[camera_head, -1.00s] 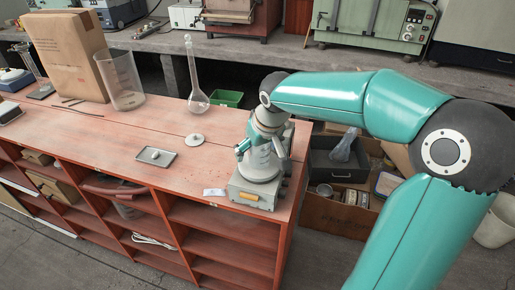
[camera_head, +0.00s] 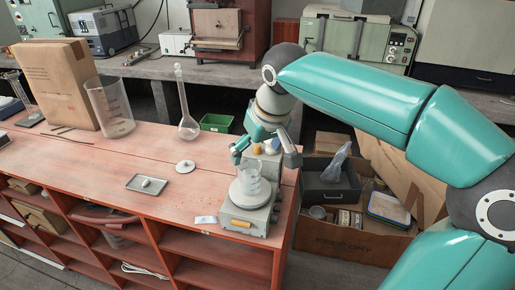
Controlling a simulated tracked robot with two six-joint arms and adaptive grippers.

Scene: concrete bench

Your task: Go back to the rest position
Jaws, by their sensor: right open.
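My right arm, teal with dark joints, comes in from the right. My right gripper (camera_head: 264,158) points down, its two fingers spread wide apart with nothing held between them. It is above and slightly behind a small clear glass beaker (camera_head: 249,181), apart from it. The beaker stands upright on the round plate of a grey device (camera_head: 248,219) with an orange front strip, at the right end of the red bench (camera_head: 110,165). My left gripper is not in view.
A round-bottomed flask (camera_head: 188,131), a large beaker (camera_head: 112,115), a cardboard box (camera_head: 50,78), a white disc (camera_head: 185,167) and a small tray (camera_head: 147,184) stand on the bench. A green bin (camera_head: 217,123) is behind. A cardboard carton (camera_head: 350,240) is right of the bench.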

